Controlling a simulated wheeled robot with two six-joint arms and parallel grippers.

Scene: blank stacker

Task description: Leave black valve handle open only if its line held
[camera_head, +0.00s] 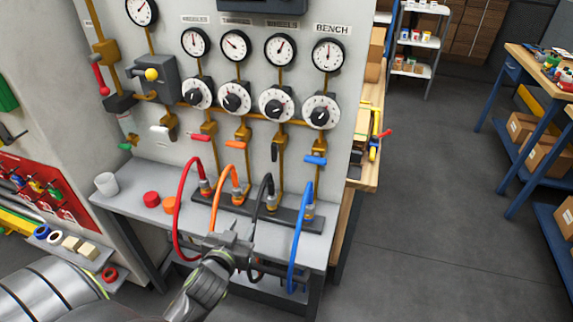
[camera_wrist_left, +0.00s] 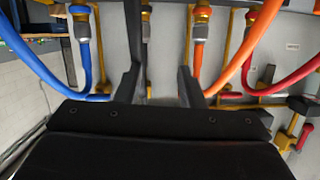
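The black valve handle (camera_head: 275,152) hangs upright, in line with its pipe, on the third line of the panel. The red handle (camera_head: 200,137), orange handle (camera_head: 236,145) and blue handle (camera_head: 315,160) lie crosswise. The black line's gauge (camera_head: 280,48) has its needle pointing up and right; its value is too small to read. Below the handle, the black hose (camera_head: 265,190) rises from its fitting. My left gripper (camera_head: 231,238) is in front of the bench, near the orange and black hoses and below the handle. Its fingers (camera_wrist_left: 160,88) are apart with nothing visible between them.
The red hose (camera_head: 181,205), orange hose (camera_head: 213,205) and blue hose (camera_head: 297,235) loop outward close around my left gripper. A white cup (camera_head: 107,184), a red cap (camera_head: 151,198) and an orange cap (camera_head: 170,204) sit on the shelf's left. Open floor lies right.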

